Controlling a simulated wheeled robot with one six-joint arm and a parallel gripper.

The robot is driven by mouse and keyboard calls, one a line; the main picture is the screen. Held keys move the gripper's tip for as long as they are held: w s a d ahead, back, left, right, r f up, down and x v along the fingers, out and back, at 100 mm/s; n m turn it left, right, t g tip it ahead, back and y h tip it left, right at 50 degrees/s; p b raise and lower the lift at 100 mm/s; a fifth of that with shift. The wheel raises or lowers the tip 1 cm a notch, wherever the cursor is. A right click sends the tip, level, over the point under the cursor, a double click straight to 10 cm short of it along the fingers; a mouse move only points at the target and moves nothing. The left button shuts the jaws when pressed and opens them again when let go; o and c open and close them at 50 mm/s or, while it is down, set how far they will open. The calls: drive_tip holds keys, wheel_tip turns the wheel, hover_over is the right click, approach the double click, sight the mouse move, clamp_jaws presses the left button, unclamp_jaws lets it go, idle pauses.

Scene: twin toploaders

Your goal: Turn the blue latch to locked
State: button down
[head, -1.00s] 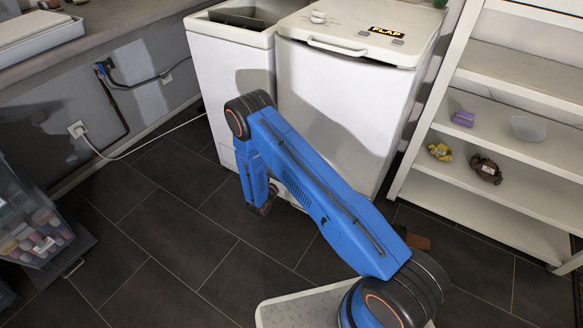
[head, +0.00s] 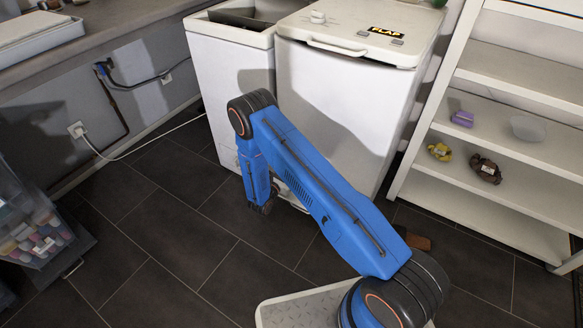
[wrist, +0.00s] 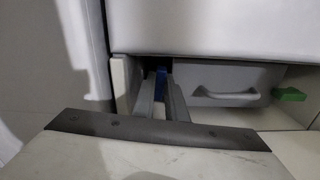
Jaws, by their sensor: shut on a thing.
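The blue latch (wrist: 161,76) shows in the wrist view as a narrow upright blue piece in a dark recess, left of a grey drawer front. My gripper (wrist: 161,92) is shut on it, with a grey finger on each side. The fingers hide part of the latch, so its exact angle is hard to read. In the head view my gripper (head: 262,208) is low down at the foot of the white toploaders, and the latch is hidden there behind my arm.
A grey drawer front with a handle (wrist: 226,96) and a green latch (wrist: 289,94) sit right of the blue latch. Two white toploaders (head: 345,105) stand side by side. An open shelf rack (head: 510,140) is at right.

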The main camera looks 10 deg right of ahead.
drive_tip(key=shift+s+d+f+m, duration=0.1)
drive_tip(key=shift+s+m, duration=0.05)
drive_tip(key=shift+m, duration=0.7)
drive_tip(key=shift+s+d+f+m, duration=0.1)
drive_tip(key=shift+m, duration=0.75)
drive_tip(key=c, duration=1.8)
unclamp_jaws()
drive_tip(key=shift+a, duration=0.1)
drive_tip(key=v, duration=1.7)
drive_tip(key=shift+s+a+r, duration=0.15)
